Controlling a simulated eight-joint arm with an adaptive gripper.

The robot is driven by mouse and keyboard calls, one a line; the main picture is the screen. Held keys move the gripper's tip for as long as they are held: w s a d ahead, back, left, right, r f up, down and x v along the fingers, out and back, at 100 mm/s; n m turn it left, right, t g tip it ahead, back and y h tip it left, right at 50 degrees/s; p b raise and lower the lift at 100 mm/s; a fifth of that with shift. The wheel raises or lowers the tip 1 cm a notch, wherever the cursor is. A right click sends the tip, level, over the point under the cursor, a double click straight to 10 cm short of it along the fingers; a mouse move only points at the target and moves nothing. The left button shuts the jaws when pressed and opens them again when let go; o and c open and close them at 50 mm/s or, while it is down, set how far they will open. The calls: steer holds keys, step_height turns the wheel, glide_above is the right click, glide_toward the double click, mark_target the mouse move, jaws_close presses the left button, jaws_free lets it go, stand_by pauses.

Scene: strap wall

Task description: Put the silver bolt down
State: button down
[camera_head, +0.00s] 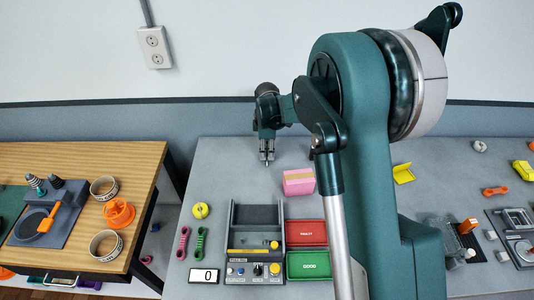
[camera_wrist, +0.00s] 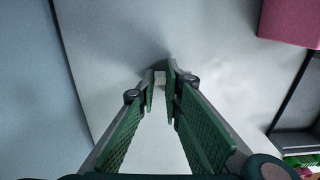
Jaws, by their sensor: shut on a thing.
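My gripper (camera_head: 267,158) is over the back part of the grey table in the head view, left of the pink box. In the wrist view my gripper (camera_wrist: 160,92) has its two green-padded fingers converging at the tips. A small pale silver piece, the silver bolt (camera_wrist: 160,77), shows between the fingertips. Most of it is hidden by the fingers, and it is too small to make out clearly in the head view. I cannot tell whether it touches the table surface.
A pink box (camera_head: 299,182) stands right of my gripper. Nearer are a grey tray station (camera_head: 255,240), a red tray (camera_head: 306,233) and a green tray (camera_head: 308,265). A yellow roll (camera_head: 201,210) lies at left. The table around my gripper is clear.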

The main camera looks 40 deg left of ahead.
steer(key=c, duration=2.5)
jaws_free()
steer(key=shift+o, duration=0.2)
step_height(320, 180, up, 12)
steer(key=shift+p, duration=0.4)
steer(key=shift+r, duration=0.1)
steer(key=shift+w, duration=0.1)
